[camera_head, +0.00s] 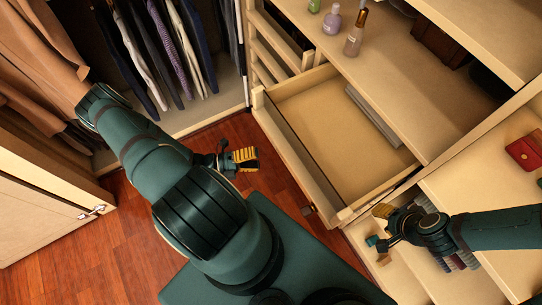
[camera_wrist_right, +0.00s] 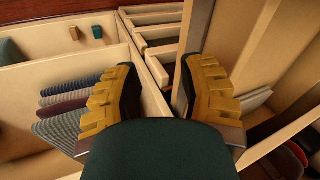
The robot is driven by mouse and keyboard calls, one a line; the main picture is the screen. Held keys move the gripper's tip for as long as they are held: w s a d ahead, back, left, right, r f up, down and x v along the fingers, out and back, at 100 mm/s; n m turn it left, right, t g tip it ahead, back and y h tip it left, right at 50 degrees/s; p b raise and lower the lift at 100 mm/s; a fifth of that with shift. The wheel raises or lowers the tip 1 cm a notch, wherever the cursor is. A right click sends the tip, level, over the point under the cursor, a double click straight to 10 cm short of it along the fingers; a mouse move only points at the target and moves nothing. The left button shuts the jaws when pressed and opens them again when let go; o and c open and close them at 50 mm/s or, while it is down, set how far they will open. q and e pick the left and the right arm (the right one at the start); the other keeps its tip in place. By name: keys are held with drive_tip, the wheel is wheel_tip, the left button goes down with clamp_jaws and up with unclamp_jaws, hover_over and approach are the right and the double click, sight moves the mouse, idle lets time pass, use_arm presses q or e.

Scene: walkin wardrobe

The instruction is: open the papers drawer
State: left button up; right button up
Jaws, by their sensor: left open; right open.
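The papers drawer (camera_head: 315,140) stands pulled out from the wooden cabinet, with a flat stack of papers (camera_head: 374,117) along its far side. My right gripper (camera_head: 382,234) is open beside the drawer's near right corner. In the right wrist view, its yellow-and-black fingers (camera_wrist_right: 160,90) are spread with a light wooden board edge showing between them; I cannot tell whether they touch it. My left gripper (camera_head: 240,160) is open and empty over the floor, in front of the drawer front and apart from it.
Several bottles (camera_head: 354,34) stand on the shelf above the drawer. A red purse (camera_head: 525,150) lies at the right. Rolled clothes (camera_wrist_right: 72,105) fill an open compartment beside my right gripper. Clothes hang at the upper left. Wooden floor (camera_head: 270,180) is clear before the drawer.

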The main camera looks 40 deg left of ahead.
use_arm(q)
drive_tip(key=shift+v, duration=1.55)
